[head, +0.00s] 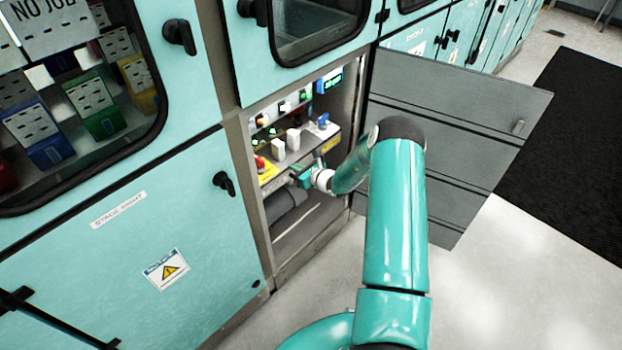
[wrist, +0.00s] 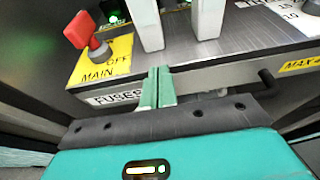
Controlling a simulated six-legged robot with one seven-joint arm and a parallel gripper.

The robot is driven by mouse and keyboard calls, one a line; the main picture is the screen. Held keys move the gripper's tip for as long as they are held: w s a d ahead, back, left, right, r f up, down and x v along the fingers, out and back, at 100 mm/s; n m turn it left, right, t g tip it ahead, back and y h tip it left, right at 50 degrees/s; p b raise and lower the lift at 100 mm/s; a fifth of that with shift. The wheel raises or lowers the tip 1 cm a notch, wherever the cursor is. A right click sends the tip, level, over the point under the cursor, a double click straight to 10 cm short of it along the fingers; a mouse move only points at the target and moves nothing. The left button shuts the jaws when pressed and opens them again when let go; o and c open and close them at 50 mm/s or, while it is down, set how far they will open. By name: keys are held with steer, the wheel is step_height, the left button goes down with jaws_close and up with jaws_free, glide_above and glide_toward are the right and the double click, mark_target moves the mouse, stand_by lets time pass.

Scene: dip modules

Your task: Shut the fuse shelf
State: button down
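The fuse shelf (head: 302,151) is a grey tray inside the open lower cabinet, bearing white fuse blocks, a red switch and a blue part. In the wrist view its grey top (wrist: 240,48) and its front face with a FUSES label (wrist: 113,98) fill the upper half. My gripper (head: 300,176) is at the shelf's front edge in the head view. In the wrist view its two green fingers (wrist: 158,84) are together, with nothing visible between them. Their tips overlap the front face; I cannot tell if they touch it. How far out the shelf stands is unclear.
The grey cabinet door (head: 450,120) stands open to the right of my arm. A red main switch (wrist: 84,32) on a yellow plate and two white fuses (wrist: 147,22) rise from the shelf. A dark handle end (wrist: 266,77) shows at right. Light floor is free in front.

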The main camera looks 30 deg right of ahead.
mark_target(284, 159)
steer(key=x, duration=0.2)
steer(key=r+x, duration=0.1)
steer(key=x, duration=0.1)
steer(key=shift+w, duration=0.2)
steer(key=shift+w+a+r, duration=0.15)
steer(key=shift+w, duration=0.05)
steer(key=shift+w+r, duration=0.1)
